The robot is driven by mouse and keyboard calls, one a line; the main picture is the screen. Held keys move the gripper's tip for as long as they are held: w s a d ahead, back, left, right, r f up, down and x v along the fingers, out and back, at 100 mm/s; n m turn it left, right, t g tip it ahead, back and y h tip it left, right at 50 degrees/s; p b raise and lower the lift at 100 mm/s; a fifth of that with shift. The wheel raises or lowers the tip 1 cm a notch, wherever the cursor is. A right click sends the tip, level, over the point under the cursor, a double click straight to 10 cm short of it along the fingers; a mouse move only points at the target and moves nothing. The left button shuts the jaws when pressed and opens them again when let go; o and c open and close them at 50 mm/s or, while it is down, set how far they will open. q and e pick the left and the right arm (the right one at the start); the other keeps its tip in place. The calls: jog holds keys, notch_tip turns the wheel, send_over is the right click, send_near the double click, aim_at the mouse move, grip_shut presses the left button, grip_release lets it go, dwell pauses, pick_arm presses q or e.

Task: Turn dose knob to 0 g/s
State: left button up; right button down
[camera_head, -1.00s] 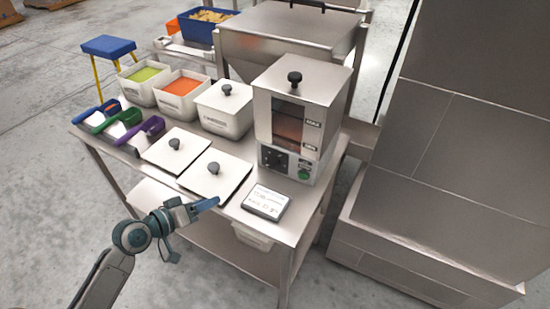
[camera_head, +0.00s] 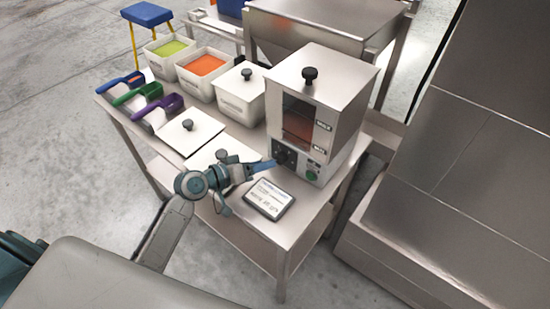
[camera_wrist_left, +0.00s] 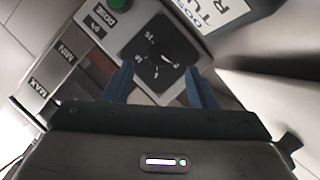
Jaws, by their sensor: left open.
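The dosing machine (camera_head: 345,80) is a steel box with a black-knobbed lid and a window marked MAX and MIN. Its dark dial plate with the dose knob (camera_head: 285,155) is low on the front, left of a green button (camera_head: 311,175). In the left wrist view the dose knob (camera_wrist_left: 160,60) sits on a black plate with white numbers and marks. My left gripper (camera_head: 268,165) is close in front of the dial plate. In the wrist view its two blue fingers (camera_wrist_left: 155,85) are open, apart on either side of the lower plate, with nothing between them gripped. My right gripper is not visible.
White lids (camera_head: 190,131), a lidded bin (camera_head: 240,92), green- and orange-filled bins (camera_head: 203,66) and coloured scoops (camera_head: 158,106) stand left and behind. A large steel body (camera_head: 450,150) stands at right.

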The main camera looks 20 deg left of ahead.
aim_at(277, 161)
pick_arm(q)
jog(key=x, duration=0.4)
jog(key=shift+r+p, duration=0.1)
jog(key=shift+p, duration=0.3)
jog(key=shift+w+d+f, duration=0.3)
jog(key=shift+w+d, duration=0.15)
jog(key=c, duration=1)
jog(key=shift+a+f+n+h+b, duration=0.1)
jog(key=shift+f+n+h+b, duration=0.25)
jog(key=shift+b, duration=0.4)
jog(key=shift+r+n, duration=0.2)
jog(key=shift+n, duration=0.05)
jog(key=shift+r, duration=0.15)
jog(key=o, duration=1)
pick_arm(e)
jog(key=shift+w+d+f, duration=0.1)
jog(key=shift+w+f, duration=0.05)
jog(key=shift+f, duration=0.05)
